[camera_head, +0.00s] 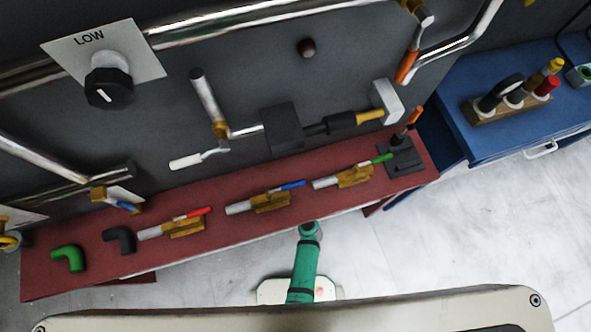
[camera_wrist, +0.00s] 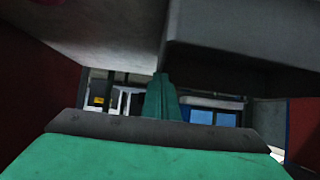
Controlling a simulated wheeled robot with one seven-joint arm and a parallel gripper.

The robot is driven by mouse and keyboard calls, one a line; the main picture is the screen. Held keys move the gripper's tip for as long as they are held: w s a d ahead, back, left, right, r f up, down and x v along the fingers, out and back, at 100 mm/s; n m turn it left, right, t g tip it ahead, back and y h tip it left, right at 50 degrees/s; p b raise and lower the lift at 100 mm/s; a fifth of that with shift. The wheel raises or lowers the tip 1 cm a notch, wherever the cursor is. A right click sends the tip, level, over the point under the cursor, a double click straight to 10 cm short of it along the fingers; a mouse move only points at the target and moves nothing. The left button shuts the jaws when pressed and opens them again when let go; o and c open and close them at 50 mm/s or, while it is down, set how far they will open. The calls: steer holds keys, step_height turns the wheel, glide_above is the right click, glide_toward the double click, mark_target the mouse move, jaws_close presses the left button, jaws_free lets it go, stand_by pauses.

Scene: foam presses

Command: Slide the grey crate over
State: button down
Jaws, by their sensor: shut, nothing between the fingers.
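No grey crate can be made out in the head view. In the wrist view a large plain grey body (camera_wrist: 235,40) fills the upper right, close to the fingers. It may be the grey crate, but too little of it shows to be sure. My gripper (camera_wrist: 161,82) shows in the wrist view as green fingers, shut together and empty. The fingertips are near the lower left edge of that grey body; I cannot tell whether they touch it.
A dark red shelf (camera_head: 222,238) holds pipe elbows and several markers on brown holders. Pipes and a LOW knob (camera_head: 108,87) are on the wall above. A blue cabinet (camera_head: 500,105) stands at the right, with a tool block (camera_head: 492,112). Pale floor (camera_head: 455,225) lies open in front.

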steer(key=s+d+f, duration=0.1)
steer(key=s, duration=0.5)
steer(key=shift+s+d, duration=0.25)
steer(key=shift+s, duration=0.05)
steer(key=shift+s+a+f, duration=0.1)
steer(key=shift+s+a, duration=0.05)
steer(key=shift+a, duration=0.05)
steer(key=shift+d+r, duration=0.25)
steer(key=shift+r, duration=0.6)
